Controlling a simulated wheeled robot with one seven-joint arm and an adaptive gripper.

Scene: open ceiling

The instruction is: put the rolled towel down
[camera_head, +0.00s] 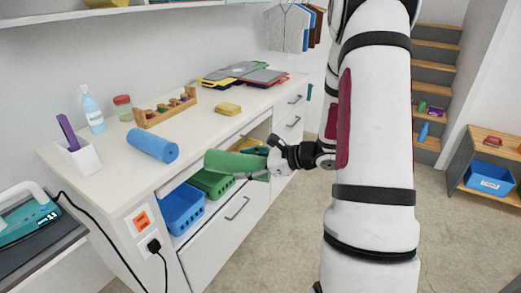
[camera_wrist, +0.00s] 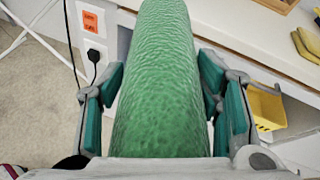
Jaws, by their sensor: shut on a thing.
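A green rolled towel (camera_head: 232,162) is held in my gripper (camera_head: 262,162), in front of the dresser's front edge and above the open drawer. In the wrist view the towel (camera_wrist: 160,85) fills the middle between the two teal-padded fingers of my gripper (camera_wrist: 160,95), which are shut on it. A second rolled towel, blue (camera_head: 153,145), lies on the white dresser top (camera_head: 190,135). The towel in my gripper is apart from the blue one.
The open drawer holds a blue basket (camera_head: 181,208), a green basket (camera_head: 212,183) and a yellow bin (camera_wrist: 267,108). On the top stand a white cup (camera_head: 84,157), a spray bottle (camera_head: 92,110), a wooden rack (camera_head: 165,107), a yellow sponge (camera_head: 228,109) and folded clothes (camera_head: 243,76). Bare top lies around the blue towel.

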